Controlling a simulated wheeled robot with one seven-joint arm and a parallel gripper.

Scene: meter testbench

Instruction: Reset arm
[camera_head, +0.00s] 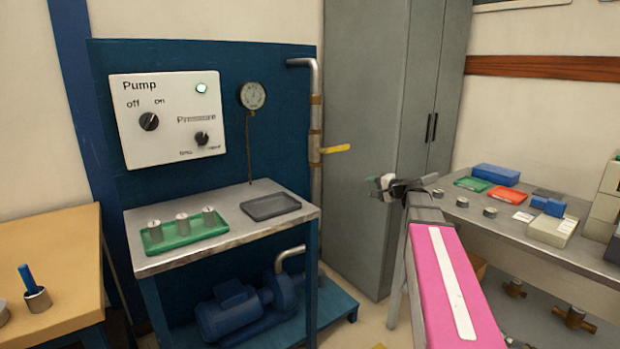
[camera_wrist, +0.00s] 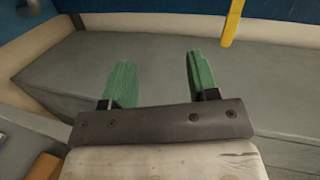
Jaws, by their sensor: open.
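My gripper (camera_head: 386,188) is at the end of my arm, in front of the grey cabinet and to the right of the pipe with the yellow lever. In the wrist view my gripper (camera_wrist: 160,82) shows two green fingers spread wide apart with nothing between them. It is open and empty, and it touches nothing that I can see. My arm with its pink cover reaches up from the lower right of the head view.
The pump panel (camera_head: 168,118) and a gauge (camera_head: 253,95) are at the left. A steel table below holds a green tray (camera_head: 186,243) with metal cylinders and a dark tray (camera_head: 271,206). A yellow lever (camera_head: 336,149) sticks out left of my gripper. The right bench holds several small items.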

